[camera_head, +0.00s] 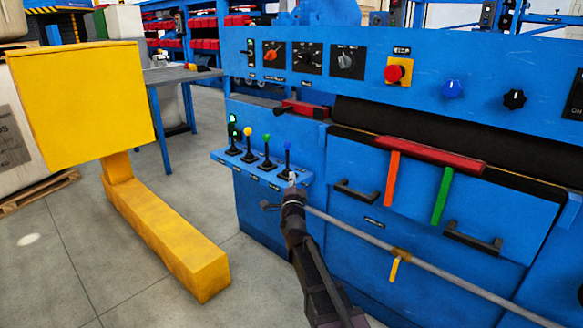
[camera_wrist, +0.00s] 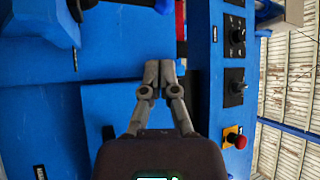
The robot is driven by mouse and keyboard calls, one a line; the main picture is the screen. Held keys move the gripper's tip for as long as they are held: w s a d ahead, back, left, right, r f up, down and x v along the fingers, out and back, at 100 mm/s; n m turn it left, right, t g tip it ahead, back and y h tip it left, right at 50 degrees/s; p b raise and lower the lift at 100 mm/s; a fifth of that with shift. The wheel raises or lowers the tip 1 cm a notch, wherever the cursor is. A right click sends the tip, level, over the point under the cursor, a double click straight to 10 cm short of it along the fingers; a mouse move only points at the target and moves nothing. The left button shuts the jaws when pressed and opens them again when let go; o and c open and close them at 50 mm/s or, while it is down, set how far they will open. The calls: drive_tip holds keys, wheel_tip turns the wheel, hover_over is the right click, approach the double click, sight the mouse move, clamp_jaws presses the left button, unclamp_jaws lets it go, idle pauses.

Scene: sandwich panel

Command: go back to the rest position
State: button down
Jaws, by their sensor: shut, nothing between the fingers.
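My gripper (camera_wrist: 160,78) is shut with nothing between its fingers, in the middle of the wrist view. In the head view my gripper (camera_head: 291,183) is at the lower middle, in front of the blue panel (camera_head: 450,85). Its tip overlaps the right end of the small lever shelf (camera_head: 232,163) in the picture; I cannot tell whether it touches. Several levers with coloured knobs stand on the shelf, and the blue-knobbed lever (camera_head: 287,155) is just above my gripper.
A yellow post (camera_head: 85,105) with a long foot (camera_head: 165,235) stands at the left. A long grey bar (camera_head: 450,268) runs across the panel's lower front, close to my arm. A red emergency button (camera_head: 394,73) shows above. Grey floor (camera_head: 60,270) is free at the lower left.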

drive_tip(key=s+d+f+n+g+y+p, duration=0.1)
drive_tip(key=s+d+f+n+g+p, duration=0.3)
drive_tip(key=s+f+n+g, duration=0.25)
drive_tip(key=s+d+f+n+g+y+p, duration=0.25)
drive_tip(key=s+f+n+g+p, duration=0.2)
drive_tip(key=s+g, duration=0.3)
drive_tip(key=s+d+n+g+h+p, duration=0.2)
drive_tip(key=s+d+g, duration=0.25)
drive_tip(key=s, duration=0.45)
drive_tip(key=s+d+n+g+h+p, duration=0.1)
drive_tip(key=s+d+g+h+p, duration=0.15)
drive_tip(key=s+d, duration=0.45)
wheel_tip(320, 180, up, 37)
drive_tip(key=s+a+y+p, duration=0.1)
drive_tip(key=a+p, duration=0.1)
drive_tip(key=p, duration=3.5)
drive_tip(key=shift+s+f+g, duration=0.15)
drive_tip(key=shift+s+g, duration=0.25)
